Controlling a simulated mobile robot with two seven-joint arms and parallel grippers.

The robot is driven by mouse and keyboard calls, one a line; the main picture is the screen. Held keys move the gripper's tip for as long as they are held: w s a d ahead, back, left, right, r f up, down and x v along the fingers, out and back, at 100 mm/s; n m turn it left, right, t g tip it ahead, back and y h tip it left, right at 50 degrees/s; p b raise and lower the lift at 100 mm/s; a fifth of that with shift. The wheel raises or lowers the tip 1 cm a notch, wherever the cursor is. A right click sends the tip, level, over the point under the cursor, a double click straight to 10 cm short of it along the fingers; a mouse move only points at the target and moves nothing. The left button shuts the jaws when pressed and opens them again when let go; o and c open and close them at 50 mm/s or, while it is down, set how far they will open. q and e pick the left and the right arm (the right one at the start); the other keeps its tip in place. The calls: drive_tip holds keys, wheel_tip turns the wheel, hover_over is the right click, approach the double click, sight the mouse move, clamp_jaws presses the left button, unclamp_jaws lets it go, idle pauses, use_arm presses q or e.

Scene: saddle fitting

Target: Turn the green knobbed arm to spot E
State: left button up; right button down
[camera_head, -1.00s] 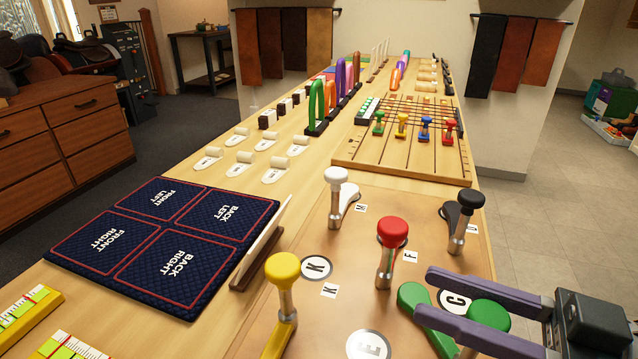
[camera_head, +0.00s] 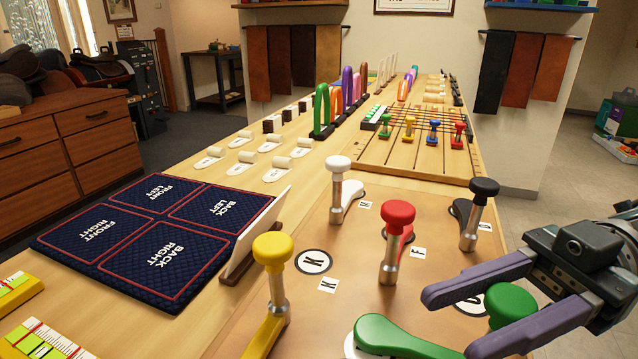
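The green arm (camera_head: 405,338) lies on the tan board with its rounded end over a white round spot at the bottom edge. The arm hides most of that spot, so its letter cannot be read. The arm's green knob (camera_head: 511,303) stands at its right end. My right gripper (camera_head: 447,323) comes in from the right, its two purple fingers spread on either side of the knob. A gap shows between the upper finger and the knob. The spot marked C (camera_head: 472,307) is partly visible between the fingers. My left gripper is out of view.
Red (camera_head: 397,240), white (camera_head: 340,188), black (camera_head: 478,212) and yellow (camera_head: 275,290) knobbed arms stand around on the same board. A round K spot (camera_head: 313,262) lies left of the red one. A navy quilted pad (camera_head: 150,235) lies at left.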

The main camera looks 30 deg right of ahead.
drive_tip(key=shift+s+n+g+b, duration=0.15)
drive_tip(key=shift+n+g+b, duration=0.4)
drive_tip(key=shift+g, duration=0.35)
drive_tip(key=shift+c, duration=2.1)
unclamp_jaws()
drive_tip(key=shift+d+f, duration=0.1)
drive_tip(key=shift+d, duration=0.3)
drive_tip(key=d+b, duration=0.1)
drive_tip(key=d, duration=0.1)
drive_tip(key=s+d+b, duration=0.1)
drive_tip(key=d, duration=0.2)
drive_tip(key=d+b, duration=0.1)
drive_tip(key=d, duration=0.2)
drive_tip(key=shift+s+d, duration=0.2)
drive_tip(key=shift+s, duration=0.05)
drive_tip(key=shift+s+d, duration=0.1)
drive_tip(key=shift+d, duration=0.15)
